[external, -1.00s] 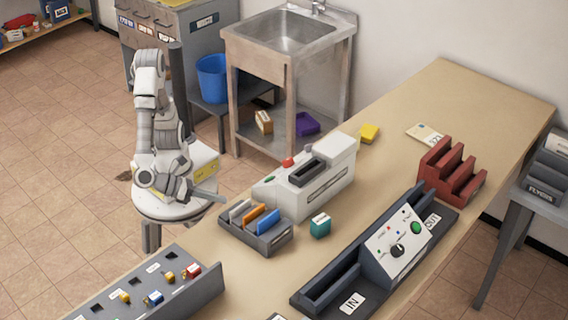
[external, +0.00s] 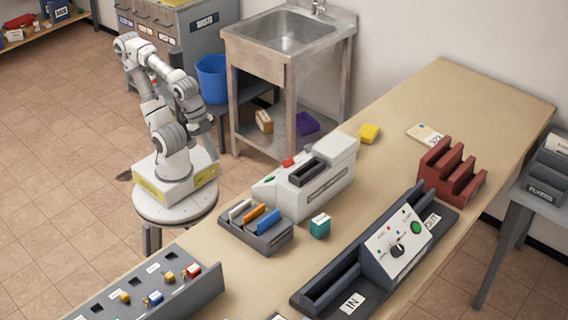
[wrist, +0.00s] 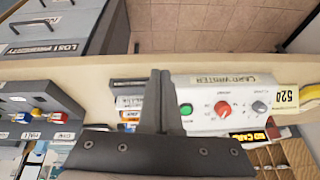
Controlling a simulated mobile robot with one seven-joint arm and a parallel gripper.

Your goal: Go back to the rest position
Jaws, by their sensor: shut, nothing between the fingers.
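My arm stands on a round white pedestal (external: 175,210) at the left of the counter. It is folded upward, with the elbow high and the forearm sloping down to the right toward the wrist (external: 186,88). In the wrist view my gripper (wrist: 161,74) has its two dark fingers together and nothing between them. The fingers are in front of the white card writer (wrist: 225,121), hiding part of its left side. In the external view the gripper's fingers are too small to make out clearly.
The counter (external: 455,110) holds the card writer (external: 325,190), a card rack (external: 265,243), a teal block (external: 320,226), a grey key panel (external: 205,285), a dark console (external: 375,265) and a red rack (external: 460,185). A sink unit (external: 258,65) and blue bin (external: 211,78) stand behind.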

